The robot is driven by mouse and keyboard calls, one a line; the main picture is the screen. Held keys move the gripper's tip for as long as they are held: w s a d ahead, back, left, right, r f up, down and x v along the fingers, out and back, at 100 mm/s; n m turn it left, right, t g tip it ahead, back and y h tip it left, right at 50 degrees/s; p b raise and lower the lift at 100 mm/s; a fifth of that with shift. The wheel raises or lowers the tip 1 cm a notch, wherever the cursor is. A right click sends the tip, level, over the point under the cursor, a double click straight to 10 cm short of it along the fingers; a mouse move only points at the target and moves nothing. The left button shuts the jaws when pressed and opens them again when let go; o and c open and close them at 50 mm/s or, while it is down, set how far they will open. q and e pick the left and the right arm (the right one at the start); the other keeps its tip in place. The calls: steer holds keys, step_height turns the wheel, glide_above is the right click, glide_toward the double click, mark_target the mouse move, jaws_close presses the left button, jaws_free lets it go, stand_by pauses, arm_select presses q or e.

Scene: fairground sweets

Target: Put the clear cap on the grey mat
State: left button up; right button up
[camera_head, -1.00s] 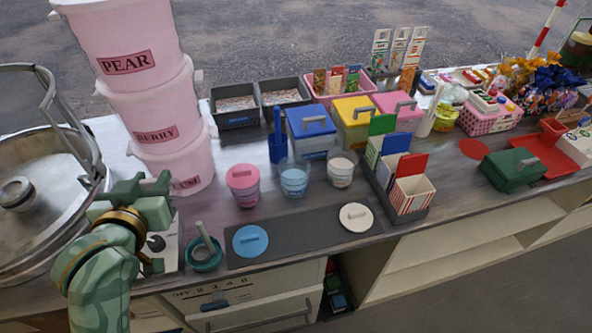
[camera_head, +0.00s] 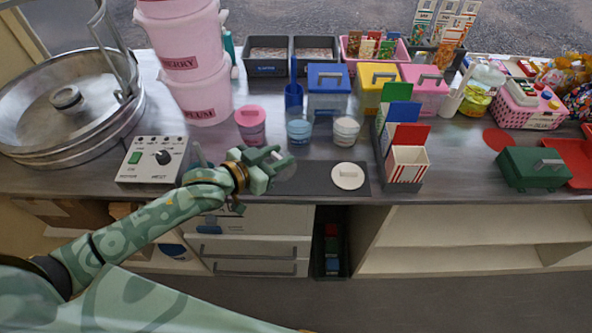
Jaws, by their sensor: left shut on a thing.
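The grey mat (camera_head: 322,179) lies near the counter's front edge, its left part hidden behind my left gripper. A round cream lid (camera_head: 347,176) with a bar handle lies on its right part. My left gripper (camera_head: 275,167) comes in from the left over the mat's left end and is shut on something. A pale, see-through grey disc, seemingly the clear cap (camera_head: 287,168), shows at its fingertips. I cannot tell whether it touches the mat. The blue lid is not visible now. My right gripper is not in view.
Behind the mat stand a pink tub (camera_head: 250,125), a blue cup (camera_head: 299,131) and a white cup (camera_head: 346,131). A rack with striped boxes (camera_head: 408,165) borders the mat's right. A control box (camera_head: 153,158) and a steel pan (camera_head: 65,100) stand left.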

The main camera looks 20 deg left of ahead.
arm_select(q)
steer(key=w+f, duration=0.1)
steer(key=f, duration=0.1)
steer(key=w+d+f+b, duration=0.1)
steer(key=w+f, duration=0.1)
steer(key=w+d+f+b, duration=0.1)
steer(key=shift+w+d+f, duration=0.2)
steer(key=shift+w+f, duration=0.15)
steer(key=shift+f, duration=0.05)
steer(key=f, duration=0.1)
steer(key=f+b, duration=0.2)
steer(key=f, duration=0.1)
steer(key=shift+w+d, duration=0.15)
steer(key=shift+w, duration=0.15)
steer(key=shift+r, duration=0.15)
steer(key=o, duration=1)
steer(key=shift+c, duration=0.2)
